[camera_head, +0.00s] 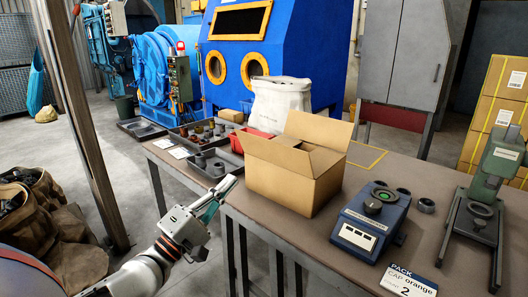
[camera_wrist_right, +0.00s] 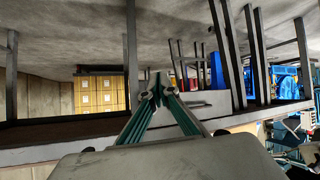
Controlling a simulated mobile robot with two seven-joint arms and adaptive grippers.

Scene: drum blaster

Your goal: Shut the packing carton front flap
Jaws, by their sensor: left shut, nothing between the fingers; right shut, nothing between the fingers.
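The brown packing carton (camera_head: 285,192) stands on the workbench with its top open. A back flap (camera_head: 318,128) stands upright, and another flap (camera_head: 325,160) shows at the right end. My left gripper (camera_head: 232,181) is shut and empty, just left of the carton's near corner by the bench edge, lower than the flap. I cannot tell whether it touches the carton. My right gripper (camera_wrist_right: 156,78) is shut and empty in the right wrist view, where I cannot make out the carton.
A blue scale-like device (camera_head: 368,225) and a green press (camera_head: 496,175) stand right of the carton. Dark parts trays (camera_head: 216,164), a red bin (camera_head: 250,141) and a white sack (camera_head: 282,103) lie left and behind. A post (camera_head: 85,120) stands left of my left arm.

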